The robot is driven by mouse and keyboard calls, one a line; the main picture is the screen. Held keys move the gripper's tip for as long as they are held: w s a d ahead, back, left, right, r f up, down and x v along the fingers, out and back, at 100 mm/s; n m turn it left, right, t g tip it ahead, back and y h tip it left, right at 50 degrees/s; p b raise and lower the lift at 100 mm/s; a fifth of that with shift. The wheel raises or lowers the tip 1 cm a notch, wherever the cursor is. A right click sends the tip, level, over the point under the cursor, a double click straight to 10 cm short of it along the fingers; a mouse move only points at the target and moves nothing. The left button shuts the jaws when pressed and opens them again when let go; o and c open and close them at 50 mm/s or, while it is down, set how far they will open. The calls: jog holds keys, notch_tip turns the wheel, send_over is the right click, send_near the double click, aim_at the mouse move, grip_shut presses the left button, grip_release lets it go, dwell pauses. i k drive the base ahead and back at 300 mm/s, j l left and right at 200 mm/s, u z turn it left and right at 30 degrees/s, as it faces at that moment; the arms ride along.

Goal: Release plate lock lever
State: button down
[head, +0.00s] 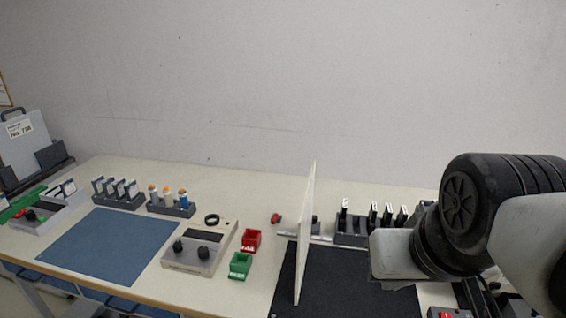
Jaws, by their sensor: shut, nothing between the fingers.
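A thin pale plate (304,240) stands upright, nearly edge-on to the head view, at the black mat. A small red knob (276,218) shows just left of the plate, near a grey metal bar (290,234). I cannot tell whether the knob belongs to the lock lever. Part of the bar is hidden behind the plate. My arm fills the right side of the view, and my gripper's fingers are not in view.
The black mat (345,290) lies around the plate. A dark rack (350,232) stands behind, partly hidden by my arm.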

aim_at(276, 215)
jog(key=j+u, duration=0.2)
jog(key=j, duration=0.45)
jog(key=i+j+z, duration=0.15)
jog(key=j, duration=0.15)
jog(key=i+j+z, duration=0.35)
jog(key=j, duration=0.2)
jog(key=k, duration=0.1)
